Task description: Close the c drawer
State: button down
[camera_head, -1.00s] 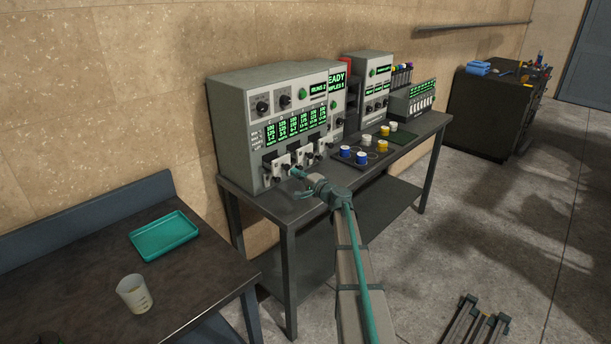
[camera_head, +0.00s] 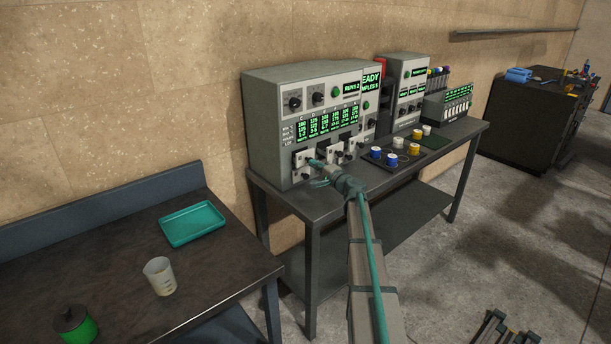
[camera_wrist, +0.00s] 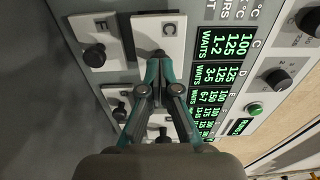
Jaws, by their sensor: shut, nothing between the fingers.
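The C drawer (camera_wrist: 170,32) shows in the wrist view as a white front marked C with a black knob. It appears to stand out a little from the panel; how far I cannot tell. It is the upper left white front (camera_head: 301,156) on the grey press machine (camera_head: 262,128) in the head view. My gripper (camera_wrist: 159,62) is shut and empty, its fingertips at the C front beside the knob. Whether they touch it I cannot tell. In the head view my gripper (camera_head: 315,164) is in front of the same drawer.
Another drawer front marked F (camera_wrist: 98,40) is beside C, with more knobs partly behind my fingers. Colored cups (camera_head: 390,158) stand on the bench right of the machine. A teal tray (camera_head: 192,223) and a beaker (camera_head: 160,275) are on the left table.

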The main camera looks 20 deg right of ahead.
aim_at(302, 156)
jog(key=w, duration=0.1)
jog(key=w+b, duration=0.1)
jog(key=shift+w+a+f, duration=0.2)
jog(key=shift+w+a, duration=0.15)
jog(key=shift+w+d+r, duration=0.1)
jog(key=shift+w+r, duration=0.05)
jog(key=shift+r, duration=0.25)
